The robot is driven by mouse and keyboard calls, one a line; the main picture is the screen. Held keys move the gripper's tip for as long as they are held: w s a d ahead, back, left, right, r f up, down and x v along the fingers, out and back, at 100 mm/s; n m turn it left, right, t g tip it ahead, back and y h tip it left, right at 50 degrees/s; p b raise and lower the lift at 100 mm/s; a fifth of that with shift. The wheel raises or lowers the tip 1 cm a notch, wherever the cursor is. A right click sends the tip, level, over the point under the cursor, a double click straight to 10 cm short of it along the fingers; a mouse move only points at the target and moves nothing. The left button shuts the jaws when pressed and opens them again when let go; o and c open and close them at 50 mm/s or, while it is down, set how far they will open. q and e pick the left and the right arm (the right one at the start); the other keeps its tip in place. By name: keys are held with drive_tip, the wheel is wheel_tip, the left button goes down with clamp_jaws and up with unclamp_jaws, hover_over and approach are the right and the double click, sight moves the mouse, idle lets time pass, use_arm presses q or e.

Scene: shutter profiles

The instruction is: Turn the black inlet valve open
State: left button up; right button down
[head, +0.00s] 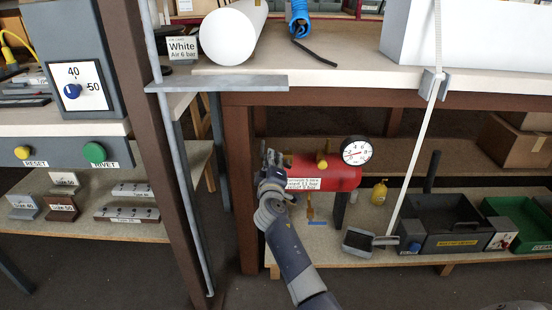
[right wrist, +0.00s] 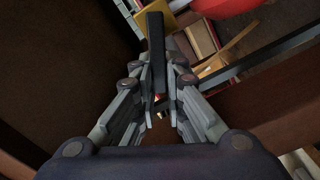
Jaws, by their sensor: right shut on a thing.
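The red air tank (head: 330,172) lies on the lower shelf, with a round gauge (head: 356,150) at its right end. My right gripper (head: 270,163) is at the tank's left end. In the right wrist view, the black inlet valve (right wrist: 157,50) shows as a long black bar running between the fingers of my right gripper (right wrist: 163,88). The fingers are shut on it. In the head view the gripper hides most of the valve, so I cannot tell its angle there. My left gripper is not in view.
A brown table leg (head: 240,190) stands close left of my right gripper. The worktop (head: 330,75) passes above it.

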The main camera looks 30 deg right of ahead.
drive_tip(key=n, duration=0.1)
drive_tip(key=f+n, duration=0.1)
drive_tip(key=n, duration=0.1)
drive_tip(key=f+n, duration=0.1)
drive_tip(key=n, duration=0.1)
drive_tip(key=shift+w+a+f, duration=0.15)
drive_tip(key=shift+a, duration=0.1)
drive_tip(key=shift+n, duration=0.4)
drive_tip(key=c, duration=1.6)
unclamp_jaws()
drive_tip(key=shift+f, duration=0.1)
drive_tip(key=shift+c, duration=0.2)
drive_tip(key=v, duration=1.2)
